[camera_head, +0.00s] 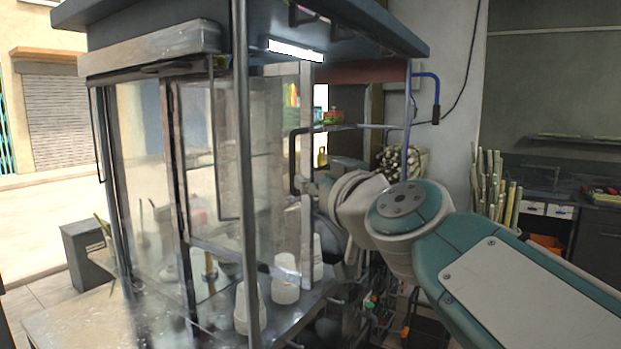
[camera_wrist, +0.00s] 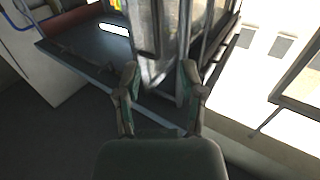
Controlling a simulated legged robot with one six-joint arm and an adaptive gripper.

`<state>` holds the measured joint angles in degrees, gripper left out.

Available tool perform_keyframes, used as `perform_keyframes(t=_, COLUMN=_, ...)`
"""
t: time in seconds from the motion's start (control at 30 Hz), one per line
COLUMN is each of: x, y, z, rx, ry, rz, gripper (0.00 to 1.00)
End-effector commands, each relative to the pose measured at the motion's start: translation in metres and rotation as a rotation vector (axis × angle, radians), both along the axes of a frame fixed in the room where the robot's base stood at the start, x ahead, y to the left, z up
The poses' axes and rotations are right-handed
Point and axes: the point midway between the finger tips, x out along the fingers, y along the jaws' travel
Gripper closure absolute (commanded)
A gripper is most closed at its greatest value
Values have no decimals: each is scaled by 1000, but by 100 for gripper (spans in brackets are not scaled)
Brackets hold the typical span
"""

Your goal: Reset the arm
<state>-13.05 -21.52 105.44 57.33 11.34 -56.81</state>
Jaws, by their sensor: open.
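My arm (camera_head: 520,280) reaches from the lower right of the head view toward the side of the glass-walled press cart (camera_head: 300,168). Its wrist end sits close to the cart's right opening, and the fingers are hidden or cannot be made out there. In the wrist view my gripper (camera_wrist: 160,74) shows two dark green-grey fingers spread apart. Nothing is held between them. Part of the cart's metal frame and panel (camera_wrist: 155,72) shows behind and between the fingertips; I cannot tell how near it is.
White cups (camera_head: 285,285) stand on the cart's counter, below and left of the wrist. A shelf (camera_head: 350,127), a blue bracket (camera_head: 428,95) and the overhanging roof (camera_head: 380,25) are close by. Sugarcane stalks (camera_head: 490,185) stand behind the arm at right.

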Motion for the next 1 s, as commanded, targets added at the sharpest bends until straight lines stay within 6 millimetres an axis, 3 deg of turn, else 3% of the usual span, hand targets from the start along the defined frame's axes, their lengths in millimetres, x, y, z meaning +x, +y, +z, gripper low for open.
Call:
perform_keyframes(t=0.27, x=-1, y=0, z=-1, rx=-1, ry=3, rz=0, gripper=49)
perform_keyframes(t=0.37, x=-8, y=-4, z=-18, rx=-16, ry=46, rz=10, gripper=49)
perform_keyframes(t=0.47, x=-26, y=-13, z=-63, rx=-53, ry=171, rz=26, gripper=49)
perform_keyframes(t=0.57, x=-52, y=-28, z=-122, rx=-93, ry=348, rz=17, gripper=49)
perform_keyframes(t=0.8, x=-126, y=-81, z=-250, rx=-167, ry=769, rz=-128, gripper=49)
perform_keyframes(t=0.9, x=-158, y=-104, z=-290, rx=-189, ry=912, rz=-224, gripper=49)
perform_keyframes(t=1.0, x=-181, y=-121, z=-316, rx=-205, ry=1009, rz=-304, gripper=49)
